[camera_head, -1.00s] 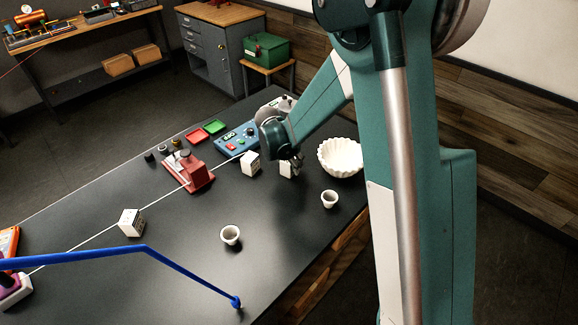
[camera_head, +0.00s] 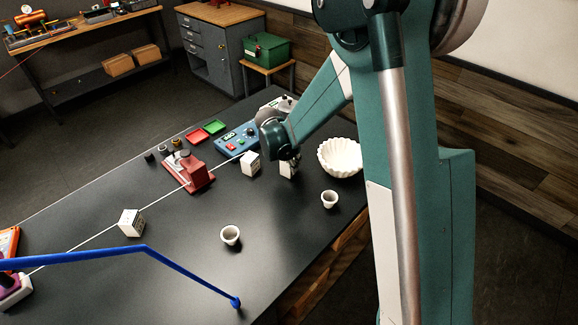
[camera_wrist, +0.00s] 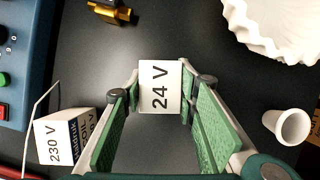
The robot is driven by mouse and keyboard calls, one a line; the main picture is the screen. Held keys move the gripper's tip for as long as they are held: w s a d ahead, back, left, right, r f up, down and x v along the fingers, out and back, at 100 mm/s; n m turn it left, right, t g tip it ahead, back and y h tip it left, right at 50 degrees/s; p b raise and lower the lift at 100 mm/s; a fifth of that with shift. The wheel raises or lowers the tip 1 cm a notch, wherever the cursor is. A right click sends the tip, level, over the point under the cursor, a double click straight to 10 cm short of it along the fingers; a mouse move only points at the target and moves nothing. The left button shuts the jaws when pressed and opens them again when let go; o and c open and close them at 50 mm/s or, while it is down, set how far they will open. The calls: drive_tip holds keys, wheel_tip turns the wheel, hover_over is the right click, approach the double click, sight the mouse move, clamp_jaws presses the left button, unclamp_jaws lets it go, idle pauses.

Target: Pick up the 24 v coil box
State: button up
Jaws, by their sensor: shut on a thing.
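The 24 V coil box is a small white box with "24 V" printed on top. It shows between my fingers in the wrist view (camera_wrist: 160,90) and, partly hidden by my gripper, in the head view (camera_head: 287,171). My gripper (camera_wrist: 160,78) has green-padded fingers on either side of the box and is shut on it. In the head view, my gripper (camera_head: 292,158) is low at the table by the fluted white bowl. I cannot tell whether the box touches the table.
A white 230 V box (camera_wrist: 62,138) stands just left, by the blue panel (camera_head: 236,140). The fluted bowl (camera_head: 340,157) and a white cup (camera_head: 329,199) are close on the right. Another white box (camera_head: 131,222) and cup (camera_head: 230,235) stand on the dark table (camera_head: 185,265).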

drive_tip(key=shift+r, duration=0.15)
drive_tip(key=shift+r, duration=4.9)
